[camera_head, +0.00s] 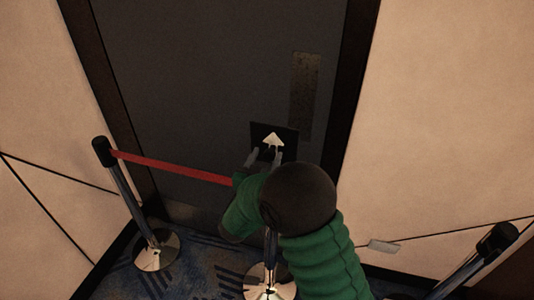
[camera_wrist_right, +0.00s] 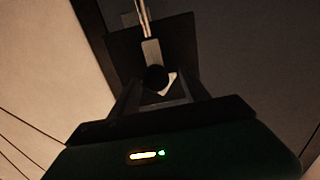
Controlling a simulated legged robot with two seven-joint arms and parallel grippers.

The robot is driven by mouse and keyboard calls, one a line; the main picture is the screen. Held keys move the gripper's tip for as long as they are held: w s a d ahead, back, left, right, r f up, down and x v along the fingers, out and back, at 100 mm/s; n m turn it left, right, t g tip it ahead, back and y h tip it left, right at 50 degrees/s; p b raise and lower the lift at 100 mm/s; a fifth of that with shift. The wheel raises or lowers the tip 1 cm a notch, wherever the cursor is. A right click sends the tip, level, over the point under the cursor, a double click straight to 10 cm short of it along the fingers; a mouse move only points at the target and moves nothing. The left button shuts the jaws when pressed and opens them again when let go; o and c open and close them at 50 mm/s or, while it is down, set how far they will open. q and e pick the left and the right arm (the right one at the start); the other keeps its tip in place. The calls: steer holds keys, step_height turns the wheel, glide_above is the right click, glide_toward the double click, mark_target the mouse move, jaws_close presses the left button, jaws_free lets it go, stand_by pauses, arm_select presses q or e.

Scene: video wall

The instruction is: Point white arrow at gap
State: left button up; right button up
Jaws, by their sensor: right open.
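In the right wrist view a dark square panel (camera_wrist_right: 184,38) is behind the fingers, and a small pale patch (camera_wrist_right: 169,82), perhaps part of the arrow, is partly hidden. My left gripper is not in view.
A red belt (camera_head: 170,166) runs from the left post (camera_head: 125,195) towards my right arm. A middle post base (camera_head: 268,283) is partly hidden by that arm. Another post (camera_head: 475,262) stands at lower right. A dark door (camera_head: 200,80) is behind, between beige walls.

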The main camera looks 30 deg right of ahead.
steer(key=shift+w+d, duration=0.3)
steer(key=shift+d, duration=0.3)
steer(key=shift+w+d+f, duration=0.2)
steer(key=shift+d+f, duration=0.05)
steer(key=shift+d, duration=0.3)
steer(key=shift+a+r, duration=0.15)
steer(key=shift+a, duration=0.15)
steer(key=c, duration=0.6)
jaws_close()
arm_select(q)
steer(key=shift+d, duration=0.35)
